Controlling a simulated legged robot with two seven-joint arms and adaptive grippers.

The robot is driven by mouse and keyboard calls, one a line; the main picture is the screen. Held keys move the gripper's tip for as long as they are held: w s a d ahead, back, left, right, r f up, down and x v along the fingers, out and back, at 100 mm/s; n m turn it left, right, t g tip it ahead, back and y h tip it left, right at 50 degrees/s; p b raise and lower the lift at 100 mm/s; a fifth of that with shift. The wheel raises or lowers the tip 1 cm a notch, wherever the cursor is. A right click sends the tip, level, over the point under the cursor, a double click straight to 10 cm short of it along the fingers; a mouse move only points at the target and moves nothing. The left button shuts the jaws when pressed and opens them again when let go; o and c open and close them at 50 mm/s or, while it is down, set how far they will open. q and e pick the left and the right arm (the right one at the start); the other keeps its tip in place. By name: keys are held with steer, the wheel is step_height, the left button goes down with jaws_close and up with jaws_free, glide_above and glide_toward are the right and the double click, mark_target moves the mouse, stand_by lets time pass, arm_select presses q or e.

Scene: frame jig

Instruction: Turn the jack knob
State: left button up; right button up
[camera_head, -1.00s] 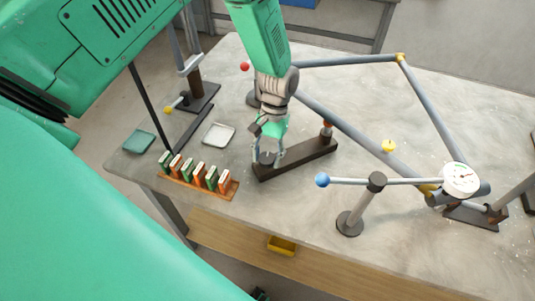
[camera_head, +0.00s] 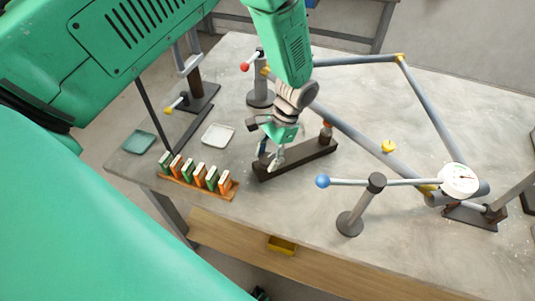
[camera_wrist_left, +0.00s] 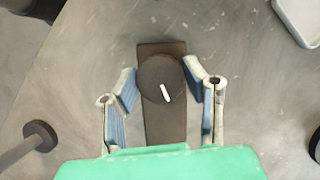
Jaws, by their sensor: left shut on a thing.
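The jack knob (camera_wrist_left: 153,80) is a dark round disc with a white mark, on one end of a dark jack bar (camera_head: 308,153). In the left wrist view the white mark tilts slightly, its top leaning left. My left gripper (camera_head: 269,158) is shut on the knob, its blue-padded fingers on either side of it. The gripper mostly hides the knob in the head view. My right gripper is not in view.
A grey tube frame (camera_head: 430,110) fills the right side of the table. A dial gauge (camera_head: 459,180) and a blue-ball lever (camera_head: 323,181) stand in front. A rack of orange and green pieces (camera_head: 196,183) and a white tray (camera_head: 218,135) lie left of the jack.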

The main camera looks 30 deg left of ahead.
arm_select(q)
steer(key=shift+w, duration=0.2)
steer(key=o, duration=1.1)
steer(key=shift+o, duration=0.2)
steer(key=shift+f, duration=0.1)
steer(key=shift+w+d+r, duration=0.1)
steer(key=shift+r, duration=0.35)
steer(key=v, duration=1.1)
steer(key=shift+w, duration=0.2)
